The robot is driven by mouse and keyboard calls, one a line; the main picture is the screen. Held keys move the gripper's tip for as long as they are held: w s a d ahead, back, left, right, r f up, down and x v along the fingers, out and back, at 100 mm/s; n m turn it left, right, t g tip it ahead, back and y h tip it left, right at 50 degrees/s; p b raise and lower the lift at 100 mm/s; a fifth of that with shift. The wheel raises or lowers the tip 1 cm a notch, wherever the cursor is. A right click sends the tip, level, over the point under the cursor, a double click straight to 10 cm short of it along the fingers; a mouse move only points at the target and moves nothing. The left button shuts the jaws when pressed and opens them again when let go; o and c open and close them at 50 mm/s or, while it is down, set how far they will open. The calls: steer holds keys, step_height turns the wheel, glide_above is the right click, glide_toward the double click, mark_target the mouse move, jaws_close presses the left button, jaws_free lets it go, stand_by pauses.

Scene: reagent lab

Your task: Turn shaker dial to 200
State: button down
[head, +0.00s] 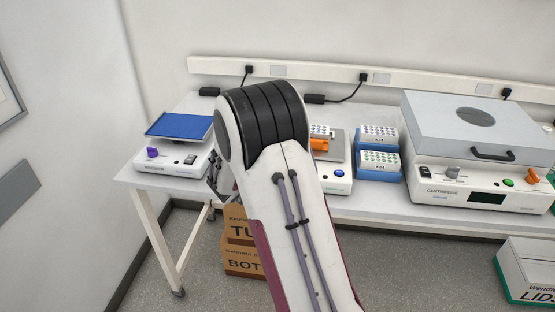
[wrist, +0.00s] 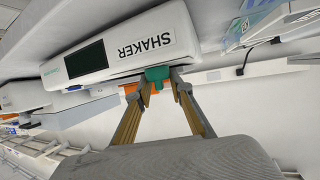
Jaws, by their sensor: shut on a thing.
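The shaker (wrist: 122,42) shows in the wrist view as a white housing, turned over in the picture, with the word SHAKER and a dark display (wrist: 86,60). A teal dial (wrist: 157,73) stands out from its panel. My gripper (wrist: 161,81) has its two fingertips on either side of this dial and is shut on it. No number or pointer mark on the dial can be read, and the display shows no readable digits. In the head view my arm covers the shaker, the dial and the gripper.
In the head view, a device with a blue platform (head: 180,126) and purple knob stands at the left. A device with a blue button (head: 339,173), tube racks (head: 380,160) and a centrifuge (head: 470,188) stand to the right. Cardboard boxes (head: 241,262) lie below the bench.

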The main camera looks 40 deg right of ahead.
steer(key=shift+m+g, duration=0.4)
steer(key=shift+m+g+h, duration=0.8)
steer(key=shift+m+g, duration=1.7)
steer(key=shift+g, duration=0.3)
steer(key=shift+m+g, duration=0.4)
steer(key=shift+g, duration=0.1)
steer(key=c, duration=1.8)
jaws_free()
steer(key=shift+n+t, duration=2)
steer(key=shift+t, duration=0.3)
steer(key=shift+n+t+y, duration=1.2)
steer(key=shift+n+t, duration=0.7)
steer(key=shift+t, duration=0.1)
